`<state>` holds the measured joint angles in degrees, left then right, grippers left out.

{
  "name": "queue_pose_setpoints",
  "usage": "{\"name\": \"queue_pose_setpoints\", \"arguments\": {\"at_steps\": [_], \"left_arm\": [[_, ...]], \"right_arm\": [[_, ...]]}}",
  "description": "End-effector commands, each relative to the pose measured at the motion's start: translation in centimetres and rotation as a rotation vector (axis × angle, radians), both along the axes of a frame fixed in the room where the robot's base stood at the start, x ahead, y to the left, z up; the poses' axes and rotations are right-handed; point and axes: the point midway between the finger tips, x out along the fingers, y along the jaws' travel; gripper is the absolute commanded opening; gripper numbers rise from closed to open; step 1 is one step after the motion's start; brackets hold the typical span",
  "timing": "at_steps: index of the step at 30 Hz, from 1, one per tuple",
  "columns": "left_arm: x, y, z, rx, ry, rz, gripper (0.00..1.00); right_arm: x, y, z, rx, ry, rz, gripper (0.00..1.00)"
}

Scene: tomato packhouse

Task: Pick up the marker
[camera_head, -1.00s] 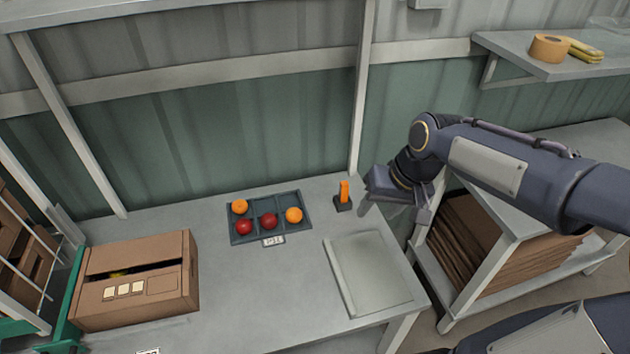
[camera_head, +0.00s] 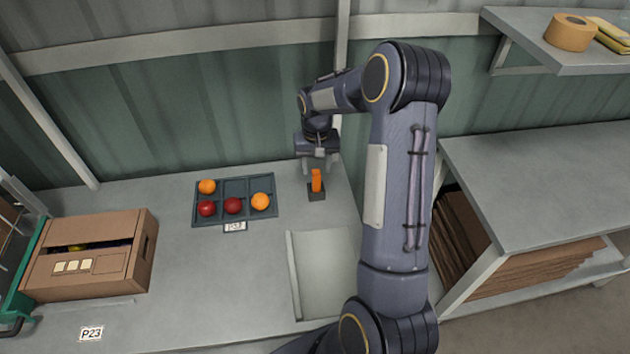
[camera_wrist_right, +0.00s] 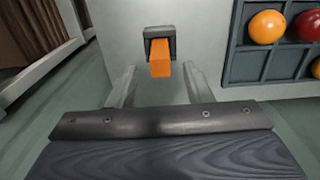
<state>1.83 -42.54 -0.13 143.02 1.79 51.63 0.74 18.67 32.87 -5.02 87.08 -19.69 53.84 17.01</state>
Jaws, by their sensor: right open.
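The orange marker (camera_head: 317,180) stands upright in a small dark holder (camera_head: 317,194) on the grey table, right of the tomato tray. In the right wrist view the marker (camera_wrist_right: 160,67) shows with its holder (camera_wrist_right: 159,33) just beyond the fingertips. My right gripper (camera_head: 319,167) is at the table's back edge, behind the marker and close to it. Its two fingers are spread and empty, and in the right wrist view the marker lies between their lines (camera_wrist_right: 158,75). I cannot tell whether a finger touches the marker. My left gripper is not in view.
A dark divided tray (camera_head: 236,187) holds red and orange tomatoes, with a label (camera_head: 235,226) at its front. A cardboard box (camera_head: 125,277) stands at the left. A pale flat panel (camera_head: 325,270) lies at the table's right side.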

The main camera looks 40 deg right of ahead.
Motion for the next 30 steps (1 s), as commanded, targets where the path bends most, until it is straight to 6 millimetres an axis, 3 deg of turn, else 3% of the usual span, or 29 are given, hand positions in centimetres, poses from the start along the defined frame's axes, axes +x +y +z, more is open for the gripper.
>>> {"name": "queue_pose_setpoints", "arguments": {"at_steps": [6, 15, 25, 30], "left_arm": [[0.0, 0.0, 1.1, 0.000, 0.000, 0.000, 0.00], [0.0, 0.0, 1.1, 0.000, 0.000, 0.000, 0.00], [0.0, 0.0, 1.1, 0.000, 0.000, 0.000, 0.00], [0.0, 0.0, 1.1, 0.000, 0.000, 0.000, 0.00]], "right_arm": [[0.0, 0.1, -2.9, 0.002, 0.004, 0.000, 0.45], [0.1, 0.1, -3.4, 0.001, 0.000, 0.001, 0.44], [0.1, 0.1, -3.4, 0.001, 0.000, 0.001, 0.01], [0.1, 0.1, -3.4, 0.001, 0.000, 0.001, 0.00]]}}
